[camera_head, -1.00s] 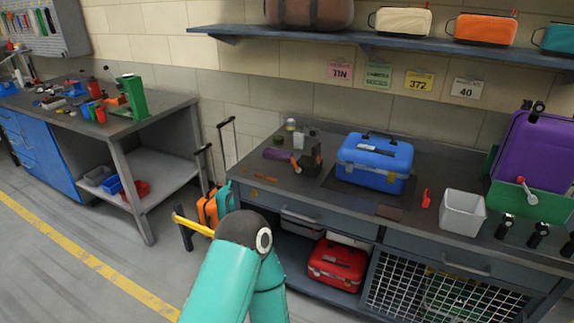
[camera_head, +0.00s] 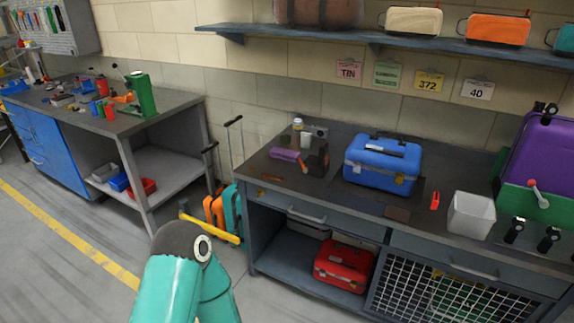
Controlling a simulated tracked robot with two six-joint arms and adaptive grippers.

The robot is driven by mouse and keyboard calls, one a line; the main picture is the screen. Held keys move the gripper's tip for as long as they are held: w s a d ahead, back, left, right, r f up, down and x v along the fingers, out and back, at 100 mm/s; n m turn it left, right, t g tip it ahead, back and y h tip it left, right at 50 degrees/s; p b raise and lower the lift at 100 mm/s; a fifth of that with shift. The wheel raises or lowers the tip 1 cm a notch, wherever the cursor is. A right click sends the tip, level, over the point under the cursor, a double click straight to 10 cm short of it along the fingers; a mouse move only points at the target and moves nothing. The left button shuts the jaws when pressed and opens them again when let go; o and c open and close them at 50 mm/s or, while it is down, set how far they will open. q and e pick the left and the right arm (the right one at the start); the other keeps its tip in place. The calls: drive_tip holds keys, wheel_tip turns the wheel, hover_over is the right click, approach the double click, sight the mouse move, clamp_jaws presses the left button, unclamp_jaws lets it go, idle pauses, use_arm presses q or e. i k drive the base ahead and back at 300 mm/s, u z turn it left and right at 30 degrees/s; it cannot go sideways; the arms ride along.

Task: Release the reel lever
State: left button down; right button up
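A lever with a red ball knob (camera_head: 532,184) stands on a green-fronted unit (camera_head: 534,207) at the right end of the workbench. Its pale shaft leans down to the right. I cannot tell whether it is the reel lever, as no reel is clearly visible. One teal arm of mine, with a dark elbow joint, rises at the bottom left, in front of the bar's post. Neither gripper is in view.
A red case (camera_head: 343,262) lies on the shelf below. Orange and teal luggage (camera_head: 222,212) stands beside the bench. The aisle floor at left is clear.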

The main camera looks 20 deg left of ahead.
sight(305, 170)
drive_tip(key=u, duration=0.05)
drive_tip(key=i, duration=1)
drive_tip(key=z, duration=0.05)
